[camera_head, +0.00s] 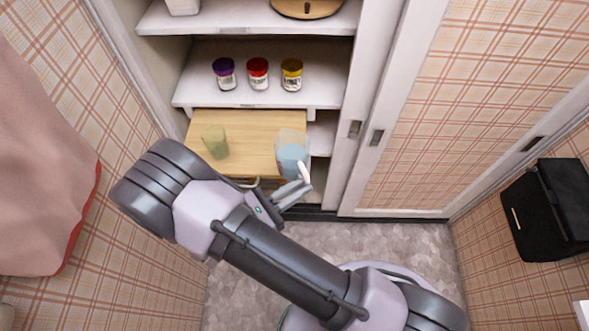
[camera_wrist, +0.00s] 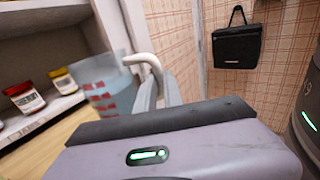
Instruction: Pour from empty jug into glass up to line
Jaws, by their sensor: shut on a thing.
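A clear jug (camera_head: 291,158) with bluish liquid in its lower part and a white handle is at the right end of the pull-out wooden board. My gripper (camera_head: 304,183) is shut on its handle. The wrist view shows the jug (camera_wrist: 103,90) left of my fingers (camera_wrist: 158,88), with reddish marks on it or seen through it. The jug looks near upright; I cannot tell whether it touches the board. A greenish see-through glass (camera_head: 215,142) stands on the board to the left, apart from the jug. Its line is too small to see.
The wooden board (camera_head: 250,125) is bare between glass and jug. Several lidded jars, purple (camera_head: 224,73), red (camera_head: 257,73) and yellow (camera_head: 291,74), stand on the white shelf (camera_head: 200,95) above. A sliding door (camera_head: 425,110) is close on the right. A black bag (camera_head: 548,210) hangs farther right.

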